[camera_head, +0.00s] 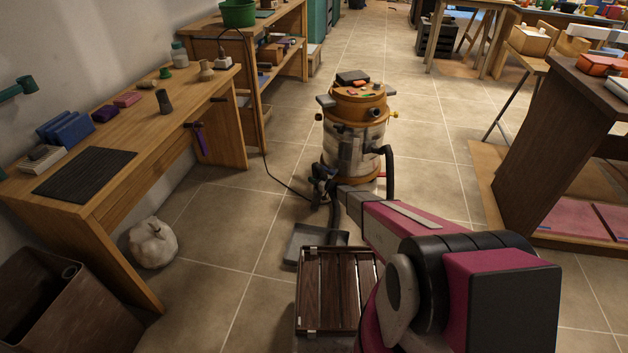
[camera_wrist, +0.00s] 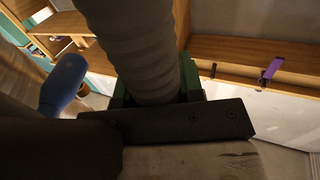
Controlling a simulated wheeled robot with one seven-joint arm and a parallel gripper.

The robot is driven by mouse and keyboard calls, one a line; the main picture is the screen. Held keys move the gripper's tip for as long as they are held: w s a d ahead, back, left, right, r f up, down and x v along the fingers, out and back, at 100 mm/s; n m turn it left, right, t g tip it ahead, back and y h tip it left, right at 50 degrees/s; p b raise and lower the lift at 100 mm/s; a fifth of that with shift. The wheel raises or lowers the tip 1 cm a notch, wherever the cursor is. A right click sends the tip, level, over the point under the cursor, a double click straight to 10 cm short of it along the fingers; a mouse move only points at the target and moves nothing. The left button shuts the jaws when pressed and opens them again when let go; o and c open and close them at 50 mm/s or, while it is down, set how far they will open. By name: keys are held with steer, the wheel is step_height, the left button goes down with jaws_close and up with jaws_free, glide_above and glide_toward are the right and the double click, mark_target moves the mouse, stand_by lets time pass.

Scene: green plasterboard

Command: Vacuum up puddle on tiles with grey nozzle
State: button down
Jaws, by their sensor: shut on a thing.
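A shop vacuum (camera_head: 354,135) with an orange top and a pale drum stands on the tiles. A dark tube (camera_head: 336,212) runs down in front of it to a flat grey piece (camera_head: 318,238) low over the tiles, which looks like the nozzle head; I cannot tell if it touches the floor. In the wrist view my gripper (camera_wrist: 155,92), with green fingers, is shut around a ribbed grey tube (camera_wrist: 135,45), seemingly part of the nozzle. In the head view the gripper is not clearly visible near the vacuum. I cannot make out a puddle.
A slatted dark wooden crate (camera_head: 335,290) stands just in front of the grey piece. A workbench (camera_head: 150,130) is at left, with a white sack (camera_head: 152,243) beneath it and a brown bin (camera_head: 65,305) nearby. A brown cabinet (camera_head: 570,145) stands right. Tiles left of the crate are clear.

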step_height(320, 180, up, 7)
stand_by(0.7)
stand_by(0.3)
